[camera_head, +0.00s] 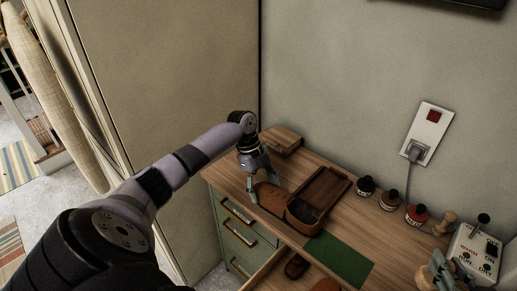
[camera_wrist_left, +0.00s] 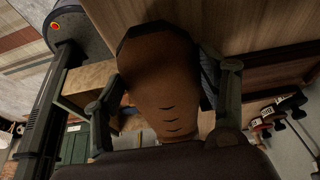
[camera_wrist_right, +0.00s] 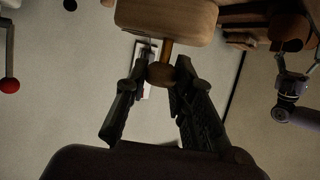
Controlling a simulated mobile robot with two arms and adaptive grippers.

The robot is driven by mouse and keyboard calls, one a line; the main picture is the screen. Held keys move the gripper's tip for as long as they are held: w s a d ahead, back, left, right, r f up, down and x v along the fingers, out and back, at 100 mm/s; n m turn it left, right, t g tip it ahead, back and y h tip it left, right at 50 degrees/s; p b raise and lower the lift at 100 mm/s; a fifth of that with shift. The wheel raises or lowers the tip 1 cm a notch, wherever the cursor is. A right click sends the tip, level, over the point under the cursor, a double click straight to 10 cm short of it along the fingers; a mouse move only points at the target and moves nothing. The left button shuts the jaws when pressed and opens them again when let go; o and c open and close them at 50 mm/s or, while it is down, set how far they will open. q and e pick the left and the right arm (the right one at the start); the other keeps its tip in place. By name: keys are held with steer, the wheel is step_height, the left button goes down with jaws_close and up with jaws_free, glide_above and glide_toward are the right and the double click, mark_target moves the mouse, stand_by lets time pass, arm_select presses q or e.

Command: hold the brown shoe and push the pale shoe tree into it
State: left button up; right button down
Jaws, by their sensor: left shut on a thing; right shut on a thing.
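The brown shoe (camera_head: 269,197) lies near the left end of the wooden bench. My left gripper (camera_head: 262,184) reaches down onto it and is shut on it. In the left wrist view the shoe (camera_wrist_left: 165,85) fills the gap between the two fingers. In the right wrist view my right gripper (camera_wrist_right: 158,80) is shut on the brown knob of the pale shoe tree (camera_wrist_right: 166,18), whose block lies beyond the fingertips. In the head view the right gripper shows at the bottom right, and the shoe tree cannot be clearly told there. The shoe and tree are apart.
A brown open box (camera_head: 325,190) stands just right of the shoe, with a green mat (camera_head: 338,259) in front. Several bottles (camera_head: 389,201) stand along the wall. A control box (camera_head: 476,253) is at the right. A drawer below the bench is open.

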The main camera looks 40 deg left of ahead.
arm_select(q)
glide_above(349, 263)
steer(key=a, duration=0.1)
steer(key=shift+a, duration=0.1)
stand_by(2.5)
steer(key=shift+f, duration=0.15)
steer(key=shift+f, duration=1.5)
steer(key=o, duration=1.6)
steer(key=shift+r, duration=0.35)
steer(key=shift+c, duration=0.3)
